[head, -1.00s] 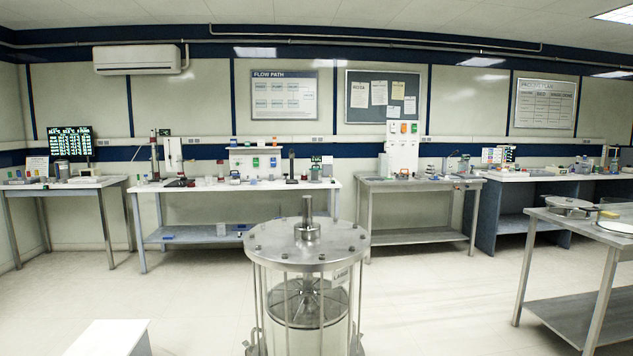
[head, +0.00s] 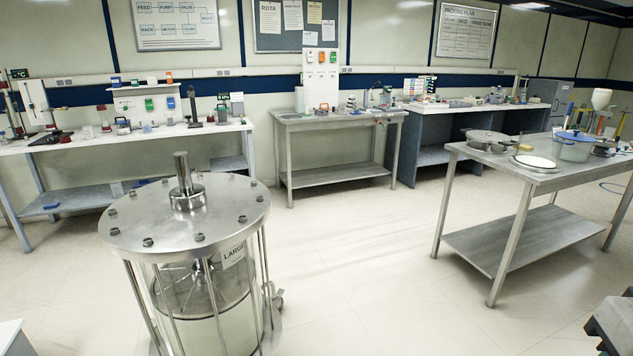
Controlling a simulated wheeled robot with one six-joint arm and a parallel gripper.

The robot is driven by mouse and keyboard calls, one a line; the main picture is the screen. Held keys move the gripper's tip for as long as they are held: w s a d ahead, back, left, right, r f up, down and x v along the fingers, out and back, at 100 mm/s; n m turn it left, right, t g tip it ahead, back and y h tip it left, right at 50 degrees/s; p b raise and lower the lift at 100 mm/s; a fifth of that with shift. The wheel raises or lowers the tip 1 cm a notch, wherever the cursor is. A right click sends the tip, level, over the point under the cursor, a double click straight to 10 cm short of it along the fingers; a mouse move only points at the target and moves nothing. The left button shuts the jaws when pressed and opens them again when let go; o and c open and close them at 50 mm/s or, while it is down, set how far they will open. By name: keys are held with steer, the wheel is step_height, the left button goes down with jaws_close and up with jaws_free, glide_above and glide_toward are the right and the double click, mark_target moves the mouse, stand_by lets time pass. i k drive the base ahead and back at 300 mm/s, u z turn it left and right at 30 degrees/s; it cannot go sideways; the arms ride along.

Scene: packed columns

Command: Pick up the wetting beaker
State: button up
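I cannot pick out the wetting beaker for certain. Several small glass-like vessels (head: 147,127) stand on the white-topped bench (head: 225,130) at the back left, too small to tell apart. A grey-blue pot (head: 574,149) with a lid stands on the steel table at the right.
A large steel-lidded column (head: 185,215) labelled LARGE stands close in front, left of centre. A steel table (head: 520,178) stands at the right, with a smaller bench (head: 340,119) at the back. The floor (head: 370,240) between them is clear. A dark grey object (head: 612,322) cuts into the bottom right corner.

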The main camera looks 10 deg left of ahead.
mark_target(145, 125)
steer(key=i, duration=4.6)
steer(key=u, duration=1.7)
steer(key=i, duration=3.4)
steer(key=u, duration=1.9)
steer(key=i, duration=0.5)
